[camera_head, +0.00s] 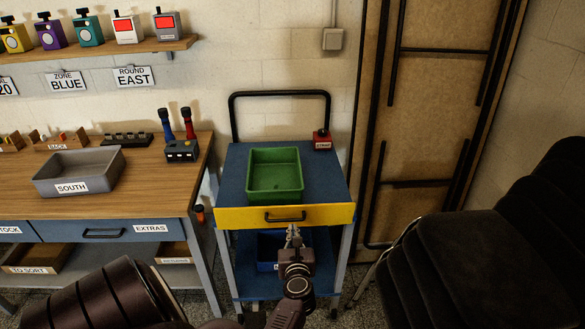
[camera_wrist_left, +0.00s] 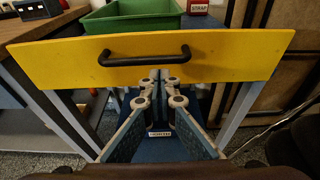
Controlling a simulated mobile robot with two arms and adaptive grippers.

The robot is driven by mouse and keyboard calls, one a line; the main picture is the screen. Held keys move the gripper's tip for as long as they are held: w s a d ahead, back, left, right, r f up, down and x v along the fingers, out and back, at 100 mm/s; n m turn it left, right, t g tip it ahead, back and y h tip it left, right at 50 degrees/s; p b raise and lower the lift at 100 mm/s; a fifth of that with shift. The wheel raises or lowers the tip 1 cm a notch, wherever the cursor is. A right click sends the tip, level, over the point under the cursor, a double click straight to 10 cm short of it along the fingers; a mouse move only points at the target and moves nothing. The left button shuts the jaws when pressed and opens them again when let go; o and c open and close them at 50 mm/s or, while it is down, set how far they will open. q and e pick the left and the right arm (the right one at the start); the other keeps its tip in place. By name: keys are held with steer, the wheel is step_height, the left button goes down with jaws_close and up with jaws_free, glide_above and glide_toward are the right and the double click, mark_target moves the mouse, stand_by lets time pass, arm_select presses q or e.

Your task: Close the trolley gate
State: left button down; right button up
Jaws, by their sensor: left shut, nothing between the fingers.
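The trolley gate (camera_head: 285,216) is a yellow panel with a black bar handle (camera_head: 285,215). It spans the front edge of the trolley's blue top (camera_head: 334,187). In the left wrist view the gate (camera_wrist_left: 230,65) fills the upper part, with its handle (camera_wrist_left: 145,58) across the middle. My left gripper (camera_head: 293,236) is shut and empty, just below the handle in the picture. In the left wrist view its fingertips (camera_wrist_left: 160,76) overlap the gate's lower edge. I cannot tell whether they touch the gate. My right gripper is not in view.
A green tray (camera_head: 250,182) and a red strap box (camera_head: 322,143) sit on the trolley top. A blue bin (camera_head: 265,248) is on its lower shelf. A wooden bench (camera_head: 120,202) stands left, and black chairs (camera_head: 465,265) stand right.

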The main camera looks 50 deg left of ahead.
arm_select(q)
steer(key=shift+w+a+r, duration=0.2)
steer(key=shift+a+r, duration=0.05)
steer(key=shift+r, duration=0.2)
stand_by(0.6)
